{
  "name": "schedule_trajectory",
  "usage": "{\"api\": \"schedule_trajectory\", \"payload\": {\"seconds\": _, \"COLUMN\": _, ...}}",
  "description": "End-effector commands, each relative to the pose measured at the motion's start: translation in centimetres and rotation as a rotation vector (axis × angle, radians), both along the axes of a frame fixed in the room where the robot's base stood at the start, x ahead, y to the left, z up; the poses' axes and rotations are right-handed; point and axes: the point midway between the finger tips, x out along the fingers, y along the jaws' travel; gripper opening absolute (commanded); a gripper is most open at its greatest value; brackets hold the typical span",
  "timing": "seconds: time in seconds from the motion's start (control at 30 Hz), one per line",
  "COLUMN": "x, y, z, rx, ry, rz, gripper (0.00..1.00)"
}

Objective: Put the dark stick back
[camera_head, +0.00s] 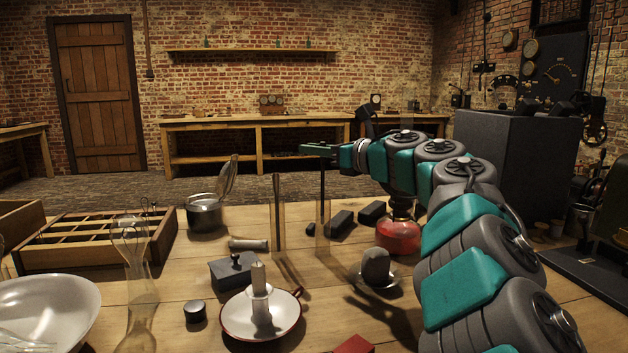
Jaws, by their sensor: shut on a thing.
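My gripper (316,151) is shut on the top of a dark stick (322,185). It holds the stick upright above the table. The stick's lower part lines up with a clear glass jar (323,243); I cannot tell whether its end is inside the jar or behind it. To the left, another dark stick (276,195) stands upright at a second clear glass jar (279,228) and rises above its rim.
Dark blocks (341,223) and a red-based vessel (398,236) stand right of the jars. A metal pot (205,212) with raised lid, a wooden compartment tray (95,238) and a candle dish (262,312) stand left and in front.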

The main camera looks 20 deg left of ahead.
Motion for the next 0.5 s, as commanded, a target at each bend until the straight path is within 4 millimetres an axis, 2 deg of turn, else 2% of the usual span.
{"api": "schedule_trajectory", "payload": {"seconds": 0.1, "x": 0.0, "y": 0.0, "z": -1.5, "rx": 0.002, "ry": 0.000, "rz": -0.002, "gripper": 0.00}}
{"api": "schedule_trajectory", "payload": {"seconds": 0.37, "x": 0.0, "y": 0.0, "z": -3.1, "rx": 0.002, "ry": -0.001, "rz": 0.001, "gripper": 0.00}}
{"api": "schedule_trajectory", "payload": {"seconds": 0.5, "x": 0.0, "y": 0.0, "z": -4.9, "rx": 0.001, "ry": 0.003, "rz": 0.001, "gripper": 0.00}}
